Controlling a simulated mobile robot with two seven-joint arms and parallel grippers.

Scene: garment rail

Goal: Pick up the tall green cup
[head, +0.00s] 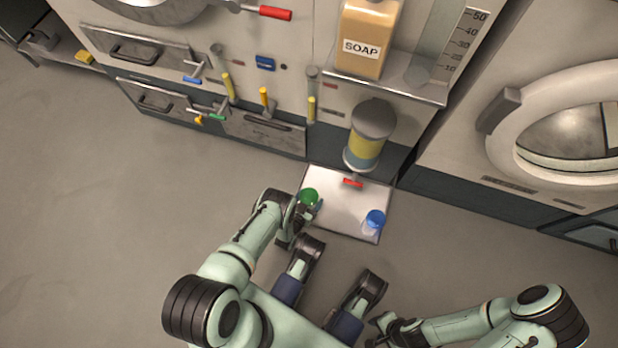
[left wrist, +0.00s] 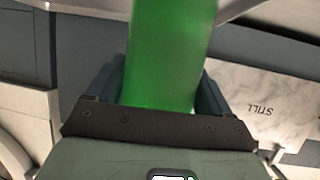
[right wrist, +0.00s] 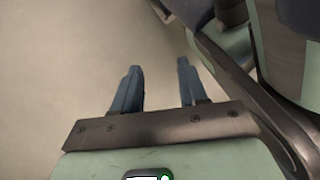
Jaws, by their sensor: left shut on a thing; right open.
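The green cup (head: 309,196) is at the left side of a pale tray in the head view. My left gripper (head: 312,207) is at the cup. In the left wrist view the tall green cup (left wrist: 165,55) stands between the two fingers of my left gripper (left wrist: 160,88), which is shut on it. I cannot tell whether the cup touches the tray. My right gripper (head: 376,330) is low in the head view, away from the tray. In the right wrist view my right gripper (right wrist: 158,80) is open and empty above bare floor.
The pale tray (head: 335,190) also bears a blue cup (head: 375,218) at its right. A dispenser (head: 367,140) with a red handle hangs above its back edge. A shelf (head: 405,88) with a soap bottle (head: 365,35) juts out above. Floor (head: 130,230) at left is clear.

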